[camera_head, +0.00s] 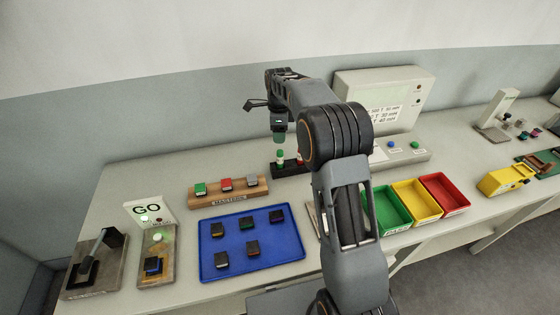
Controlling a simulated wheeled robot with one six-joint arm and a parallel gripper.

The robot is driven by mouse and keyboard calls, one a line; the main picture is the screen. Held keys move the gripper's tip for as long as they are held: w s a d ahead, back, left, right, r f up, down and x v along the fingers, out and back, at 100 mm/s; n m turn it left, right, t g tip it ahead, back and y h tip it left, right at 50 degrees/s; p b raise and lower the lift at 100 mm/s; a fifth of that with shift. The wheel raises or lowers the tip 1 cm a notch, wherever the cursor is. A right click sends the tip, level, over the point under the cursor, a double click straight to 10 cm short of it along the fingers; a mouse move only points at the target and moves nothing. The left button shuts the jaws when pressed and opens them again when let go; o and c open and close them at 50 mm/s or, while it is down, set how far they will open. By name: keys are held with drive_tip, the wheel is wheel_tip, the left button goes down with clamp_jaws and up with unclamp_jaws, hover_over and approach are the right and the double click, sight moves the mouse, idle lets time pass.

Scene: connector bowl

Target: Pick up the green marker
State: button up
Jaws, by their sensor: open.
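The green marker (280,157) stands upright in a black holder block (291,169) near the back of the table. A red marker (299,158) stands to its right in the same block, partly hidden by my arm. My gripper (279,138) points down above the green marker, close over its top. The gripper is open. Its fingers are small in the picture, and I cannot tell whether they touch the marker.
A wooden rack (229,191) with several coloured blocks stands left of the holder. A blue tray (205,243) with dark parts lies in front. Green (385,224), yellow (417,215) and red (443,207) bins stand right of my arm. A beige machine (370,85) stands behind.

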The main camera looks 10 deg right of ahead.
sight(280, 157)
wheel_tip(280, 157, down, 7)
drive_tip(key=shift+p, duration=0.4)
drive_tip(key=shift+w+d+f+p, duration=0.1)
drive_tip(key=shift+f+p, duration=0.8)
drive_tip(key=shift+f, duration=1.8)
drive_tip(key=shift+c, duration=0.2)
drive_tip(key=c, duration=1)
drive_tip(key=shift+r, duration=0.1)
